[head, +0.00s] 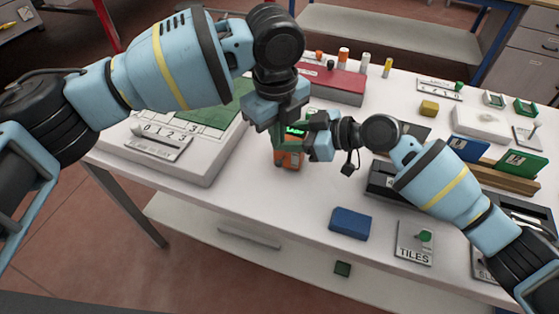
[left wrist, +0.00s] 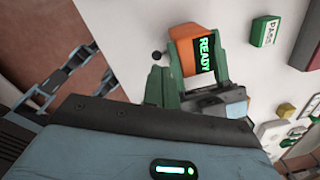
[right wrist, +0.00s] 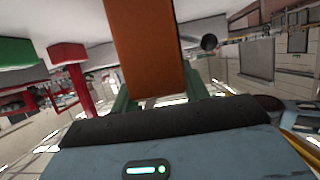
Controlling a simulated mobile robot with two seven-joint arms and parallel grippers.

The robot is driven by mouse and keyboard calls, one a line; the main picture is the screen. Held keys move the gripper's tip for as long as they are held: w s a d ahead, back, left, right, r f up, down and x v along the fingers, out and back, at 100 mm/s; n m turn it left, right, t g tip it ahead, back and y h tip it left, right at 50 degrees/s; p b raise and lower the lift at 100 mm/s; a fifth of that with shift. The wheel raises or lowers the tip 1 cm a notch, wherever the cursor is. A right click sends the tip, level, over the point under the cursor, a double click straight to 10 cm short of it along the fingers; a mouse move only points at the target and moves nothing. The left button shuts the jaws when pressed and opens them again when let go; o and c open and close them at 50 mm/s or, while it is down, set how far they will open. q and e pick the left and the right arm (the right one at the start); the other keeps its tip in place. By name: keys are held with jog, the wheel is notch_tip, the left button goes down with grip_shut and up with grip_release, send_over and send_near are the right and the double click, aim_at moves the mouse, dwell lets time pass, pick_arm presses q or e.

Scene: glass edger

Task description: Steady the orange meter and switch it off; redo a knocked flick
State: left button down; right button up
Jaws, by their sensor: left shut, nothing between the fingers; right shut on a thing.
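The orange meter (head: 288,159) stands near the table's front edge, its green display lit. In the left wrist view the meter (left wrist: 183,48) shows READY, and a small black knob (left wrist: 156,55) sticks out beside it. My right gripper (head: 309,127) is shut on the meter from the right; in the right wrist view the orange body (right wrist: 150,50) is between its fingers. My left gripper (head: 279,132) is shut and empty, pointing down at the meter's upper left, its fingertips close to the knob. I cannot tell whether they touch it.
A white slab with a green top (head: 215,125) and a number plate (head: 160,138) lie to the left. A red box (head: 335,82) is behind. A blue block (head: 350,223) and the TILES plate (head: 415,245) lie front right. The table between meter and blue block is clear.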

aim_at(279, 162)
pick_arm(q)
jog(key=shift+s+r+g, duration=0.2)
jog(key=shift+s+g, duration=0.05)
jog(key=shift+g, duration=0.05)
jog(key=shift+f, duration=0.1)
jog(key=shift+d+f, duration=0.1)
jog(key=shift+f, duration=2.2)
jog(key=shift+f, duration=0.45)
jog(key=shift+r, duration=0.1)
notch_tip(279, 162, up, 7)
jog(key=s, duration=0.1)
jog(key=shift+a, duration=0.2)
dwell(0.7)
